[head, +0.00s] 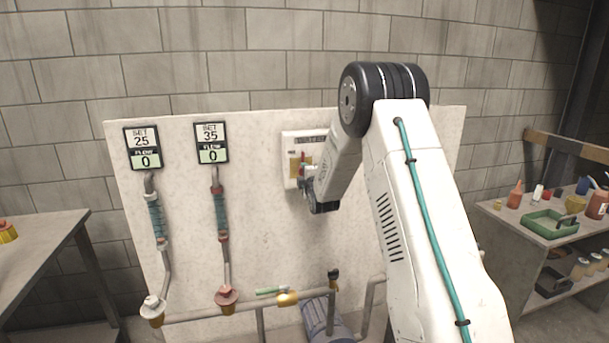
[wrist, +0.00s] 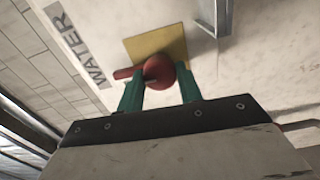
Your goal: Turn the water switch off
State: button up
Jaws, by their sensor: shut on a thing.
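The water switch is a red lever with a round knob (wrist: 161,72) on a yellow plate, under a label reading WATER, in the wrist view. In the head view its box (head: 291,160) is white, mounted on the pale panel, and partly hidden by my arm. My gripper (wrist: 160,80) has its two green fingers on either side of the red knob and is shut on it. In the head view my gripper (head: 308,180) is at the box's front, its fingers mostly hidden. The lever's handle points left in the wrist view.
Two displays on the panel read SET 25 (head: 143,147) and SET 35 (head: 211,143), both with flow 0. Pipes (head: 250,307) and a blue-grey motor (head: 326,318) are below. A table (head: 45,228) stands left; a cluttered shelf (head: 530,235) stands right.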

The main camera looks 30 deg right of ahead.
jog(key=shift+n, duration=0.3)
dwell(0.4)
jog(key=o, duration=1)
jog(key=v, duration=0.7)
jog(key=shift+s+a, duration=0.15)
jog(key=shift+s, duration=0.25)
